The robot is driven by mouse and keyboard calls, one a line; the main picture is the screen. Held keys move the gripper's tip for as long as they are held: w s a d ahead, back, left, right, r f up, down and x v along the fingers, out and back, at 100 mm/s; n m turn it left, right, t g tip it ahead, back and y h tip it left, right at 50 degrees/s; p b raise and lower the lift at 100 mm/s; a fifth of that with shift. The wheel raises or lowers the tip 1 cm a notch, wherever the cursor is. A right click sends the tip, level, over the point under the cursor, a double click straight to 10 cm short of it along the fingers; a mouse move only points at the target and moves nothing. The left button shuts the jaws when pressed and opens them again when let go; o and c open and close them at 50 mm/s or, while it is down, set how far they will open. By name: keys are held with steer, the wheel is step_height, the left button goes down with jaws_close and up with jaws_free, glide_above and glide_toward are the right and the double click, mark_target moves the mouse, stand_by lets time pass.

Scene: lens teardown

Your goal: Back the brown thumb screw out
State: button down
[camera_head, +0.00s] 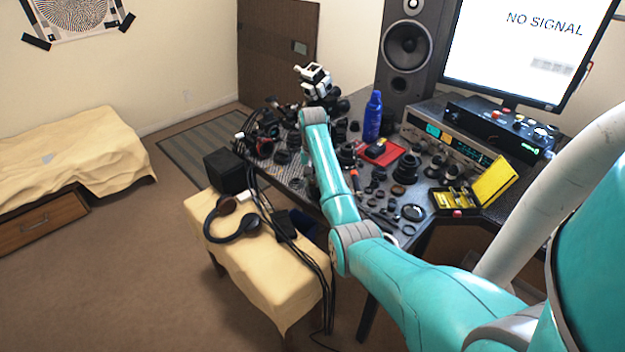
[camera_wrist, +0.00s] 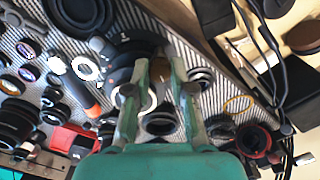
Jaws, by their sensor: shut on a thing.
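My gripper (camera_wrist: 160,68) shows in the wrist view, with its two green fingers reaching up the picture over the ribbed mat. A small brownish thing between the fingertips (camera_wrist: 160,73) appears to be the brown thumb screw, and the jaws are shut on it. A dark round lens part (camera_wrist: 135,47) lies just beyond the fingertips. Whether the screw is still threaded into something cannot be seen. In the head view my arm reaches over the table to its far left part, and the fingertips and screw cannot be made out there.
Lens rings and barrels crowd the table around my fingers. A blue bottle (camera_head: 373,117), a yellow-lidded case (camera_head: 494,180) and a speaker (camera_head: 407,50) stand on the table.

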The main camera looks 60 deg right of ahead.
steer(key=c, duration=1)
jaws_free()
